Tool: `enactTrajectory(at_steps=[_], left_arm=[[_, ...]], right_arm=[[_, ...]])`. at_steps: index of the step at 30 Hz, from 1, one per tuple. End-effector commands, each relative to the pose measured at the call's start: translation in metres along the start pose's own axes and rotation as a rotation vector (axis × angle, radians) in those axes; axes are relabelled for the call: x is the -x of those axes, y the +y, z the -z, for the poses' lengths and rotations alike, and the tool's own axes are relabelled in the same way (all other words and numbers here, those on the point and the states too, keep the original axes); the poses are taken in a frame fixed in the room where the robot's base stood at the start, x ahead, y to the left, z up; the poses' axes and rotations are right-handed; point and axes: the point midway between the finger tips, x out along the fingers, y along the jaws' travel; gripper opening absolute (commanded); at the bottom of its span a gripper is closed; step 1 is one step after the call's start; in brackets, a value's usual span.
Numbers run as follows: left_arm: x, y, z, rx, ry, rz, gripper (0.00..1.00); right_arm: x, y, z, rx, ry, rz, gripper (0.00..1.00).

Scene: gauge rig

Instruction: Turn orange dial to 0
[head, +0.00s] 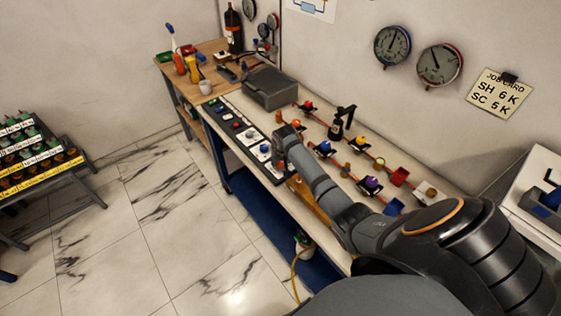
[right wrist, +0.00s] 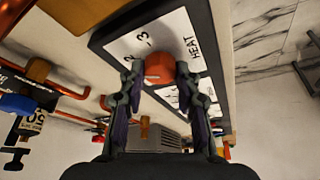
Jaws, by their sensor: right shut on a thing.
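The orange dial (right wrist: 160,66) sits on the panel, on a white plate printed HEAT with the numbers 2 and 3 visible. My right gripper (right wrist: 160,80) has a finger on each side of the dial and is shut on it. The dial's pointer mark and the 0 are not readable from here. In the head view my right gripper (head: 279,150) reaches down at the near end of the long control panel (head: 257,141) and covers most of the dial. My left gripper is not in view.
Coloured valve knobs on copper pipes, including a purple one (head: 372,183), line the bench right of my right arm. A grey box (head: 270,88) stands behind the panel. Gauges (head: 438,65) and a job card (head: 499,92) hang on the wall.

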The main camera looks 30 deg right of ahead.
Motion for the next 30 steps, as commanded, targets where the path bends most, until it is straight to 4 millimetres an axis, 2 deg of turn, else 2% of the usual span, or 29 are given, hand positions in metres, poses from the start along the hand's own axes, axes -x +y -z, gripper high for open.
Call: enactTrajectory(at_steps=[8,17,23,30], left_arm=[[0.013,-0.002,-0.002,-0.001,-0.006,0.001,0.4],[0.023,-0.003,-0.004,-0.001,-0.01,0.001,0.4],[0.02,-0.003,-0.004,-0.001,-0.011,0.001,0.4],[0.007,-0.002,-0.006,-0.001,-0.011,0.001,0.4]], right_arm=[[0.003,0.001,0.002,0.116,-0.001,0.049,0.01],[0.001,0.004,0.002,0.364,0.001,0.151,0.01],[-0.001,0.004,0.002,0.539,0.002,0.224,0.01],[-0.003,0.005,0.003,0.75,0.003,0.311,0.01]])
